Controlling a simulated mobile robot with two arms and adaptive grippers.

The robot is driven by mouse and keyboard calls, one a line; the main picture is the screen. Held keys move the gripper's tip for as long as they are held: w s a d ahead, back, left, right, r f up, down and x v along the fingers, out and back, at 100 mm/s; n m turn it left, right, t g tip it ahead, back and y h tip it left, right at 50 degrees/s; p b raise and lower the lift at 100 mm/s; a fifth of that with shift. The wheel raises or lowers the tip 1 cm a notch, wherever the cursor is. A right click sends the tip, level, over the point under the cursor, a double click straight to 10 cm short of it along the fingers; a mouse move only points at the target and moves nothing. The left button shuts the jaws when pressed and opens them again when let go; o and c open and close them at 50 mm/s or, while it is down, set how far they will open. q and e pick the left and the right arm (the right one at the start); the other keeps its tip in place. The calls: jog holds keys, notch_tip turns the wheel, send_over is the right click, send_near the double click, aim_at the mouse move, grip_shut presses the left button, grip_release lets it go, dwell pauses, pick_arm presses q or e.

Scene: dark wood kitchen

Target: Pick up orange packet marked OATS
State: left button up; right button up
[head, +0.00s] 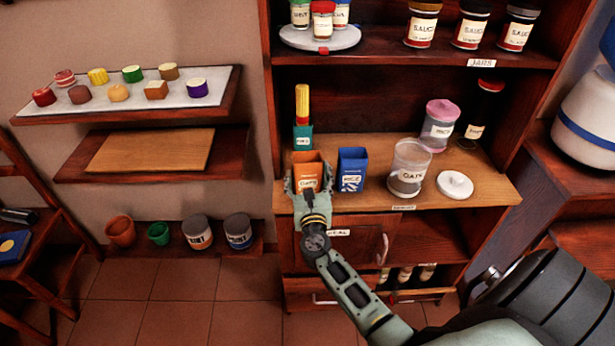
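The orange packet (308,168) stands upright on the light wood counter of the shelf unit, its pale label partly legible and its lower part hidden by my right gripper. My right gripper (309,184) is in front of it, with one finger along each side of the packet. I cannot tell whether the fingers press on it or only stand around it. My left gripper is not in view.
A blue RICE packet (352,170) stands close to the right. Further right are a clear OATS jar (408,168), a white lid (455,184) and a pink-lidded jar (439,126). Behind stands a teal packet (302,138) with a yellow-topped item. The upper shelf hangs above.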

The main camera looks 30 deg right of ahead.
jog(key=c, duration=0.9)
jog(key=shift+c, duration=0.7)
jog(key=shift+r, duration=0.2)
